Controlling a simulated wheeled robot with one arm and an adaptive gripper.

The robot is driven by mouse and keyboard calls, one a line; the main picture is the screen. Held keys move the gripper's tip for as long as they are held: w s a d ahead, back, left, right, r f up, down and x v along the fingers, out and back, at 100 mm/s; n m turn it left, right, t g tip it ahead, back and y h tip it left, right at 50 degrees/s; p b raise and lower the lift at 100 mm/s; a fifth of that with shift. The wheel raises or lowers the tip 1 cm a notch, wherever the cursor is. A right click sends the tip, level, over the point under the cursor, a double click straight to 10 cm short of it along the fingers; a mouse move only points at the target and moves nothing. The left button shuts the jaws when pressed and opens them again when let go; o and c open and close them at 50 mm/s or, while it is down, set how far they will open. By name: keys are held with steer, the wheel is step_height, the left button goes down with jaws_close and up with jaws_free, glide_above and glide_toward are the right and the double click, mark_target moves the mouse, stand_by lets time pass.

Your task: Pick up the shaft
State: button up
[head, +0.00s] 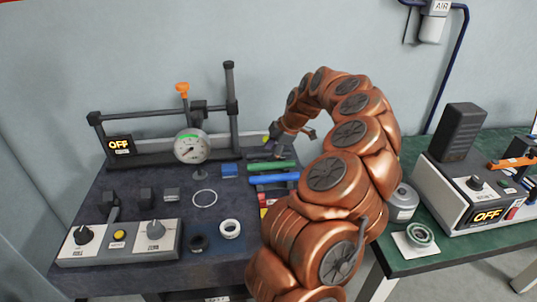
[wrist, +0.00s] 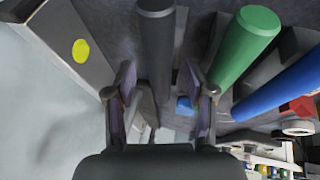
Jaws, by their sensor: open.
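Three shaft-like rods show in the wrist view: a dark grey one (wrist: 156,45), a green one (wrist: 240,45) and a blue one (wrist: 285,88). I cannot tell which the task means. My gripper (wrist: 165,92) is open, its two fingers apart on either side of the dark grey rod in the picture. I see no contact with it. The green rod lies just right of the right finger. In the head view my gripper (head: 277,140) is above the back right of the dark table, close to the green rod (head: 271,166) and the blue rod (head: 274,179). The dark rod is hard to make out there.
A gauge stand (head: 191,147) stands left of the rods, with a small blue block (head: 229,170) and a ring (head: 205,198) nearby. A control box (head: 118,243) fills the front left. A green table (head: 440,262) with devices is at right.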

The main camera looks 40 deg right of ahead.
steer(key=shift+c, duration=0.4)
jaws_close()
